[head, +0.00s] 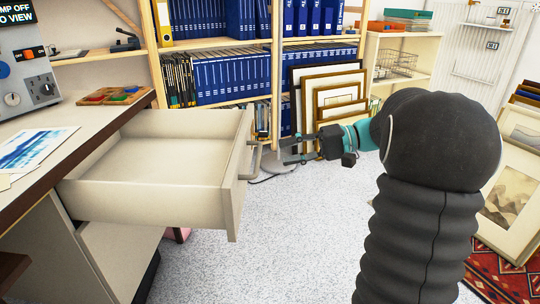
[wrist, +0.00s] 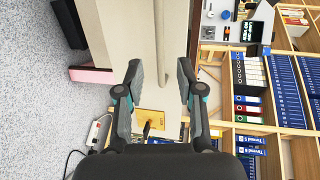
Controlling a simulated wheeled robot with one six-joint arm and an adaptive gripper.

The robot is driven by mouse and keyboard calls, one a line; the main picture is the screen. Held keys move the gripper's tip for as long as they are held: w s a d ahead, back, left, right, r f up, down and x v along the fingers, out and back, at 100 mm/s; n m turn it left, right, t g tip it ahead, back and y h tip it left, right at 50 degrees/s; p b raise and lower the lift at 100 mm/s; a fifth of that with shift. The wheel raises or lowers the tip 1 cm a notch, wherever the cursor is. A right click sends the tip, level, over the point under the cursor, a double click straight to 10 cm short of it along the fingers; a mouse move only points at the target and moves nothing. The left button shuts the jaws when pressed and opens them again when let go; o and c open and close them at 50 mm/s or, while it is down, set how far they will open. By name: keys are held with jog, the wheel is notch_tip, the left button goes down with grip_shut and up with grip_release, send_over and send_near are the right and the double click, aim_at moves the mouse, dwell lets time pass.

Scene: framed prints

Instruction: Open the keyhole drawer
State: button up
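A beige drawer (head: 165,150) stands pulled far out of the desk on the left in the head view, and its inside looks empty. Its front panel (head: 241,165) faces right and carries a bar handle (head: 256,160). My gripper (head: 284,150) is just right of the handle, its fingers pointing at it, with a small gap apparent. In the wrist view, my gripper (wrist: 158,64) is open with nothing clamped. The handle (wrist: 160,40) lies between the two fingertips in that picture, in front of the pale panel (wrist: 120,25). No keyhole can be made out.
The desk top (head: 75,150) holds a blue painting (head: 32,147) and a device with knobs (head: 28,65). Shelves of blue binders (head: 230,75) stand behind. Framed prints lean at the back (head: 335,90) and right (head: 510,195). Grey carpet (head: 285,245) is clear below.

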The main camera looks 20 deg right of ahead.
jog(key=shift+v, duration=2.1)
notch_tip(320, 180, down, 10)
jog(key=s+d+m+h, duration=0.1)
jog(key=s+m+h, duration=0.1)
jog(key=m+h, duration=0.2)
jog(key=s+a+f+g+h+p, duration=0.2)
jog(key=s+h, duration=0.3)
jog(key=s, duration=0.1)
jog(key=s+a+r+n+t+h+p, duration=0.3)
jog(key=s+a+r+n+h+p, duration=0.3)
jog(key=s+a+r, duration=0.4)
jog(key=s+r+n+p, duration=0.1)
jog(key=s, duration=0.3)
jog(key=shift+a+t, duration=0.3)
jog(key=shift+t, duration=0.1)
jog(key=shift+a+r, duration=0.1)
jog(key=shift+r, duration=0.05)
